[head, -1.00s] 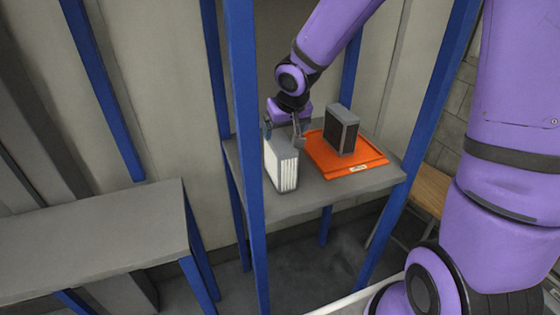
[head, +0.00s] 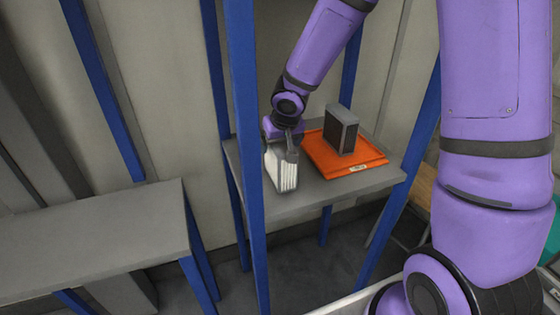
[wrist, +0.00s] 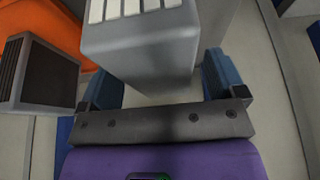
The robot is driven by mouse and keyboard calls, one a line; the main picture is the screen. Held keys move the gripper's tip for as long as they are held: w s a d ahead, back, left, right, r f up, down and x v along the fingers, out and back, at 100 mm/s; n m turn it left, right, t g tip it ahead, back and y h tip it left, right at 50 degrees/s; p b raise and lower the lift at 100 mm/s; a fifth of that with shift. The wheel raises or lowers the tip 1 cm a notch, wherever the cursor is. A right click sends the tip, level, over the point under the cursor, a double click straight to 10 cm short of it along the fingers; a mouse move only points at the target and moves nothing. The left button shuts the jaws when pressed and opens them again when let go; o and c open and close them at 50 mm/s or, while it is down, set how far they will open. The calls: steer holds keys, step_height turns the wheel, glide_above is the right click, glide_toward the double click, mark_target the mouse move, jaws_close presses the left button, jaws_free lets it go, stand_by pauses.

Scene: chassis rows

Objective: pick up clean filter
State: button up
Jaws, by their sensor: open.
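The clean filter (head: 283,174), a grey-framed block with white pleats, stands upright on the grey shelf, left of the orange tray. In the wrist view, its grey body (wrist: 150,50) and white pleats lie between my two blue finger pads. My gripper (head: 283,148) is at the filter's top, which it partly hides in the head view. In the wrist view, my gripper (wrist: 162,82) is open, with a gap beside the filter on each side. A dark-faced filter (head: 342,131) stands on the orange tray; it also shows at the left of the wrist view (wrist: 42,75).
The orange tray (head: 325,165) lies on the grey shelf (head: 300,203), close to the right of the clean filter. A blue post (head: 247,130) rises at the shelf's front left. A lower grey bench (head: 90,230) at the left is empty.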

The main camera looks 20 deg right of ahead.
steer(key=shift+f, duration=0.25)
stand_by(0.4)
steer(key=shift+c, duration=0.2)
steer(key=c, duration=1.4)
steer(key=shift+o, duration=0.2)
steer(key=shift+r, duration=0.35)
